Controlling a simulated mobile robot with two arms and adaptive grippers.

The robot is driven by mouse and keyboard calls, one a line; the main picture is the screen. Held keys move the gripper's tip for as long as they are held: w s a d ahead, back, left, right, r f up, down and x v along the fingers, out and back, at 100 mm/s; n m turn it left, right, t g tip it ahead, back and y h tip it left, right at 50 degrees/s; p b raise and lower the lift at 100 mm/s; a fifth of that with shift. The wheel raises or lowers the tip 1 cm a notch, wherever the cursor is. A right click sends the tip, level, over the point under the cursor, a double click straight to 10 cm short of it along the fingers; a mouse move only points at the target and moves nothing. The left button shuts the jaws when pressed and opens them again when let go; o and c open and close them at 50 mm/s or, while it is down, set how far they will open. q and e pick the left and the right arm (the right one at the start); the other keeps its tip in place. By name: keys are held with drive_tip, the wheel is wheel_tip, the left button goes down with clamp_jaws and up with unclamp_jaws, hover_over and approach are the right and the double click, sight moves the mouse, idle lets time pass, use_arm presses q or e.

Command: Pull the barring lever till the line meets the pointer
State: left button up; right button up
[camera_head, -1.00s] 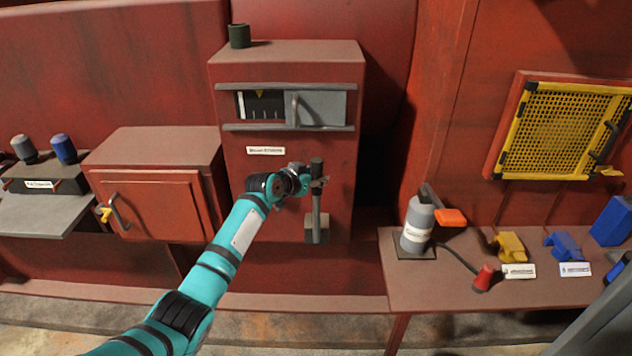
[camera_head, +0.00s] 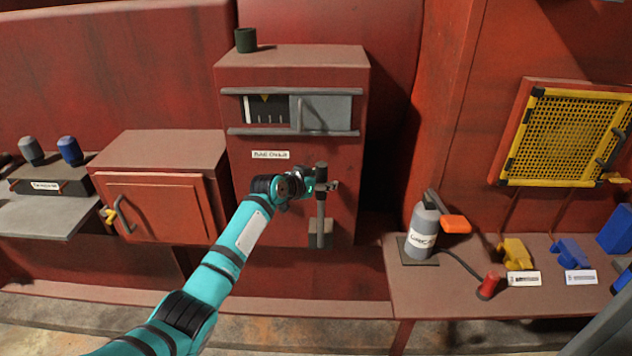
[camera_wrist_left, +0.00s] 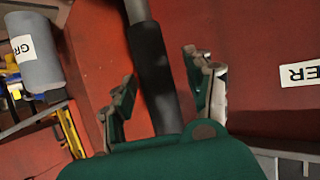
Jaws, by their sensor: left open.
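The barring lever (camera_head: 321,208) stands upright on the front of the red cabinet, with a dark grip at its top and a grey block at its foot. My left gripper (camera_head: 326,185) is at the lever's upper part. In the left wrist view the lever's dark grip (camera_wrist_left: 153,75) runs between the two open fingers (camera_wrist_left: 163,98), with gaps at both sides. I cannot tell which mark is the line. My right gripper is not in view.
A grey sliding cover (camera_head: 328,110) sits beside the window. A low red box (camera_head: 155,205) with a handle stands at the left. A bench (camera_head: 420,290) at the right holds a grey bottle (camera_head: 421,230) and yellow and blue parts. A dark cup (camera_head: 245,40) stands on the cabinet.

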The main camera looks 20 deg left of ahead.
use_arm(q)
drive_tip(key=v, duration=1.1)
drive_tip(key=shift+s+a+r, duration=0.15)
drive_tip(key=shift+s+r, duration=0.05)
drive_tip(key=shift+s, duration=0.1)
